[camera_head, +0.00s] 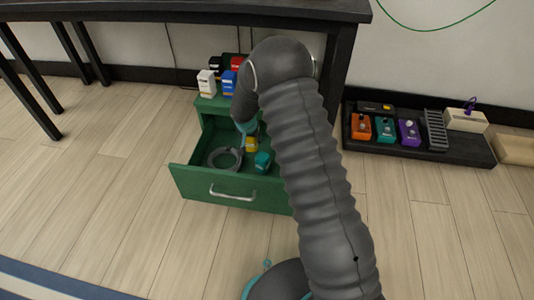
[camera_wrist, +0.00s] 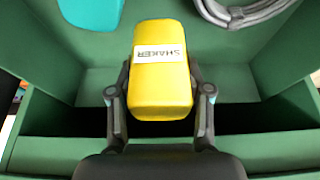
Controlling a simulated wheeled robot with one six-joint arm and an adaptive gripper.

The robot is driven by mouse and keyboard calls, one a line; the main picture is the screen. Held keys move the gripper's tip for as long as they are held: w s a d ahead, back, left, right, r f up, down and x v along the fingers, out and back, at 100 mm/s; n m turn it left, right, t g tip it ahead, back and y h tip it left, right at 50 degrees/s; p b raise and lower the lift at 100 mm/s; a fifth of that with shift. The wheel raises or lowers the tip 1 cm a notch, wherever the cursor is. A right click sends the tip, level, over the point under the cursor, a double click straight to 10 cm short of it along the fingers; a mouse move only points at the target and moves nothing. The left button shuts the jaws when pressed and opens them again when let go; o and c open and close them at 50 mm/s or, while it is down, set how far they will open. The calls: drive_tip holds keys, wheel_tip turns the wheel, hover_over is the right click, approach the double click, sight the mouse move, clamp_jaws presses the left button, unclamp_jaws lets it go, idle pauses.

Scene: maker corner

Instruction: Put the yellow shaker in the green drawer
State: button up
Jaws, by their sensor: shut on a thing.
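The yellow shaker (camera_wrist: 160,85) fills the middle of the wrist view, with a white label reading SHAKER. My gripper (camera_wrist: 160,100) is shut on it, one finger on each side. In the head view the shaker (camera_head: 251,144) shows as a small yellow patch inside the open green drawer (camera_head: 222,188), towards its back. My gripper (camera_head: 248,128) is mostly hidden there behind my arm. The drawer floor lies behind the shaker in the wrist view; I cannot tell whether the shaker touches it.
The drawer also holds a coiled grey cable (camera_head: 224,158) and a teal object (camera_head: 262,161). Small boxes, one of them white (camera_head: 206,82), stand on the green cabinet top. A black table (camera_head: 190,10) overhangs the back. A pedalboard (camera_head: 420,150) lies right; floor at left is clear.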

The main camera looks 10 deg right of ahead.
drive_tip(key=d+f, duration=0.1)
drive_tip(key=d, duration=0.2)
drive_tip(key=d+f, duration=0.2)
drive_tip(key=d, duration=0.1)
drive_tip(key=d+f, duration=0.1)
drive_tip(key=d, duration=0.1)
drive_tip(key=shift+w+d+f, duration=0.2)
drive_tip(key=shift+w+d, duration=0.15)
drive_tip(key=shift+d, duration=0.05)
drive_tip(key=d+f, duration=0.2)
drive_tip(key=d, duration=0.1)
drive_tip(key=shift+w, duration=0.1)
drive_tip(key=shift+f, duration=0.2)
drive_tip(key=shift+f, duration=0.15)
drive_tip(key=o, duration=1.3)
